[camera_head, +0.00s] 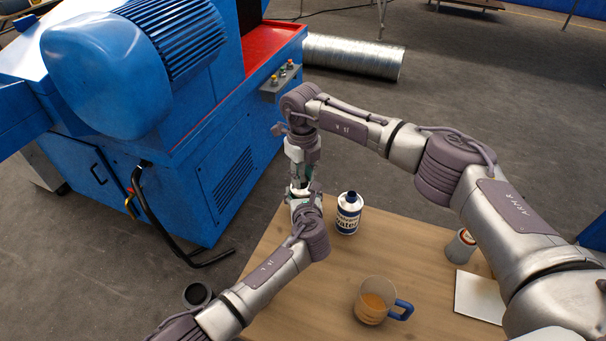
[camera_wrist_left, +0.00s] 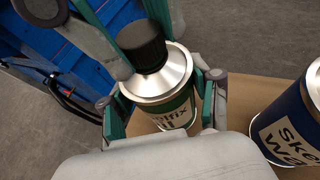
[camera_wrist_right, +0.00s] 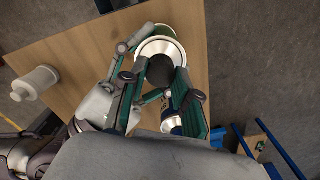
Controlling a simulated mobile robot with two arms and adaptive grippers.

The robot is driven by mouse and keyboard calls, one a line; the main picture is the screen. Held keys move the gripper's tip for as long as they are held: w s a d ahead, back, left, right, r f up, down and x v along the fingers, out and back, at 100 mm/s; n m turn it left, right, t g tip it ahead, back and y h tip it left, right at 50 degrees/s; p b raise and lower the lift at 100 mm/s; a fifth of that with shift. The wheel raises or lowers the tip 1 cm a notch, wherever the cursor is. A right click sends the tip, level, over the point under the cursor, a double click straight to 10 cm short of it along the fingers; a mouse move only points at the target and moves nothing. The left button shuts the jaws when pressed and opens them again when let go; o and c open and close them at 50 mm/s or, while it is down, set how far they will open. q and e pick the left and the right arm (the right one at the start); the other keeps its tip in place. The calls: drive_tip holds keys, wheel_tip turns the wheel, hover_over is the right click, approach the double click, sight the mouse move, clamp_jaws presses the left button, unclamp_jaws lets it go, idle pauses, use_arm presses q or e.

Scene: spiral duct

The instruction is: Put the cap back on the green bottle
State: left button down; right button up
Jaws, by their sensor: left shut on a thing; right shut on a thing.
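The green bottle (camera_wrist_left: 172,100) has a silver shoulder and a label. My left gripper (camera_head: 304,196) is shut around its body and holds it upright over the table's far left edge. The black cap (camera_wrist_left: 143,46) is at the bottle's neck, on top of the silver shoulder; I cannot tell if it is fully seated. My right gripper (camera_head: 303,166) comes down from above and is shut on the cap, which also shows between its fingers in the right wrist view (camera_wrist_right: 160,71). The grippers hide most of the bottle in the head view.
A blue-and-white bottle (camera_head: 348,214) stands close right of my left gripper. A blue machine (camera_head: 190,150) stands beyond the table.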

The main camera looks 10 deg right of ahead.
drive_tip(key=m, duration=0.5)
drive_tip(key=shift+a, duration=0.1)
drive_tip(key=m, duration=0.5)
drive_tip(key=shift+m, duration=0.3)
drive_tip(key=m, duration=0.5)
drive_tip(key=shift+w, duration=0.1)
drive_tip(key=m, duration=0.6)
drive_tip(key=shift+m, duration=0.3)
drive_tip(key=o, duration=0.7)
drive_tip(key=shift+o, duration=0.2)
drive_tip(key=shift+r, duration=2.25)
drive_tip(key=shift+c, duration=0.4)
